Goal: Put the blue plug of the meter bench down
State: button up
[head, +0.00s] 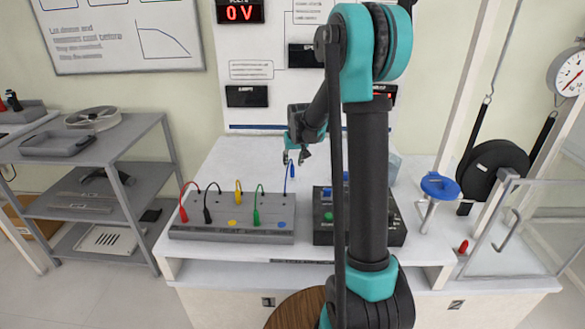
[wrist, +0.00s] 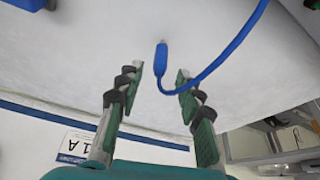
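The blue plug (head: 292,171) is on the white bench top behind the grey meter box (head: 232,217), with its blue cable (head: 285,186) running to the box. In the wrist view the plug (wrist: 161,58) shows just beyond the fingertips, roughly between them, with the cable curving off to the right. My gripper (head: 296,159) is over the bench beside the plug. In the wrist view its fingers (wrist: 158,74) are apart with nothing between them. I cannot tell whether the plug lies fully on the surface.
Red (head: 183,212), black (head: 207,215), yellow (head: 238,196) and green (head: 256,217) plugs stand in the meter box. A dark box (head: 323,232) with colored buttons is right of it. A blue-topped stand (head: 440,186) is farther right.

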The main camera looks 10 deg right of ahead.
jog(key=v, duration=0.6)
jog(key=shift+r, duration=0.35)
